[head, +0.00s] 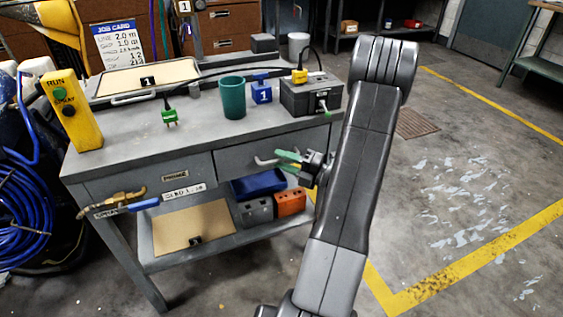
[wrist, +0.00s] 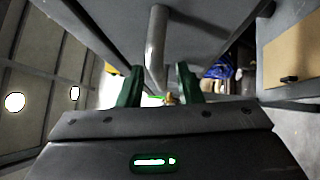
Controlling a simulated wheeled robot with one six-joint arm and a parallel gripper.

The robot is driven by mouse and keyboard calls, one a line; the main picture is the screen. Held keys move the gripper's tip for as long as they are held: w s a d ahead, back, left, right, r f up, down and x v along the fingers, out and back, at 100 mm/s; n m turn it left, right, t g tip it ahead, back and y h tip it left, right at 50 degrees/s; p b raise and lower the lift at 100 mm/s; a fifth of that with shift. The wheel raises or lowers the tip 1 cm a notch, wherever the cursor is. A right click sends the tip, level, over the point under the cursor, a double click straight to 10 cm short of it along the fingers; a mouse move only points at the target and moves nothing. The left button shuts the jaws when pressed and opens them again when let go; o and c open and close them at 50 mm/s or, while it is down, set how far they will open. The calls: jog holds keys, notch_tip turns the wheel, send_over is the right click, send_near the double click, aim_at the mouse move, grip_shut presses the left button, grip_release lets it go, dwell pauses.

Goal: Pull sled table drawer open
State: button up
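The grey sled table (head: 130,142) stands at the left of the head view. Its right drawer front (head: 235,160) looks shut, flush with the table front. A grey bar handle (head: 264,161) sticks out from it. My gripper (head: 279,159) is at the handle's right end, with its green fingers pointing left. In the wrist view, the handle (wrist: 157,45) runs down between the two parted fingers of my gripper (wrist: 160,82). Gaps show on both sides of the bar, and I see no contact.
A yellow RUN box (head: 72,112), green cup (head: 232,98), blue block (head: 261,90) and dark box (head: 310,97) stand on the top. Below are a blue bin (head: 258,184), an orange block (head: 290,203) and a brass valve (head: 125,198). Open floor (head: 455,200) lies right.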

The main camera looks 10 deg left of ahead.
jog(key=shift+w+a+r, duration=0.1)
jog(key=shift+a, duration=0.35)
jog(key=shift+c, duration=0.2)
grip_shut()
